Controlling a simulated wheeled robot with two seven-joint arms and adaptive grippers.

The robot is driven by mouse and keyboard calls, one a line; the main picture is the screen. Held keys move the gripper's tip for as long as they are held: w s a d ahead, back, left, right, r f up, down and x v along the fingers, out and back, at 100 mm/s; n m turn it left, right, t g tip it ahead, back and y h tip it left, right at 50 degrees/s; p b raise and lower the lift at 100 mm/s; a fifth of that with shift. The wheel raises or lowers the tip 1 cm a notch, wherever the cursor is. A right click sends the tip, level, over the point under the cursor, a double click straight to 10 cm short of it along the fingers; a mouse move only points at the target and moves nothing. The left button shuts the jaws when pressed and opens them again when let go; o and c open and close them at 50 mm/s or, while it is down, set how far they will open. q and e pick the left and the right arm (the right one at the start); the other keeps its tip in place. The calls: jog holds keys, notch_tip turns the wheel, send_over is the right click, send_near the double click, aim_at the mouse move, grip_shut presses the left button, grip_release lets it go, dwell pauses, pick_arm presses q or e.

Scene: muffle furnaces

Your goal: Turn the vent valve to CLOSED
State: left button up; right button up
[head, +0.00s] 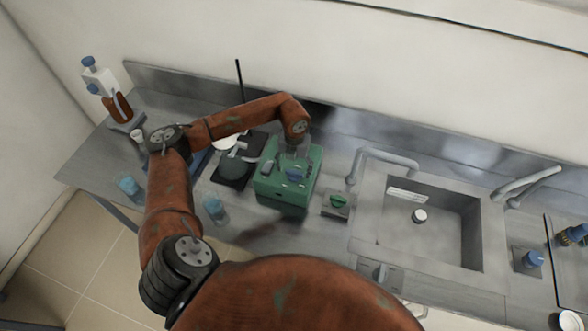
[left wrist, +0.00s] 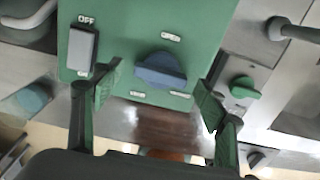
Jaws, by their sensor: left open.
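The green box (head: 284,192) stands on the metal bench and carries a blue knob (head: 294,174), which I take for the vent valve. In the left wrist view the blue knob (left wrist: 160,70) has its ridge roughly sideways, tilted slightly. A label above it seems to read OPEN; labels below are too blurred to read. My left gripper (head: 294,154) is over the box; in the left wrist view its open fingers (left wrist: 158,86) sit either side of the knob, apparently not touching it. My right gripper does not show.
A switch (left wrist: 82,48) marked OFF is left of the knob. A green knob (head: 338,201) on a small grey box stands to the right. A sink (head: 440,236) with a tap (head: 384,155) lies farther right.

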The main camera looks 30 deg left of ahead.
aim_at(294, 171)
pick_arm(q)
notch_tip(294, 171, up, 11)
jog(key=shift+r, duration=0.15)
dwell(0.9)
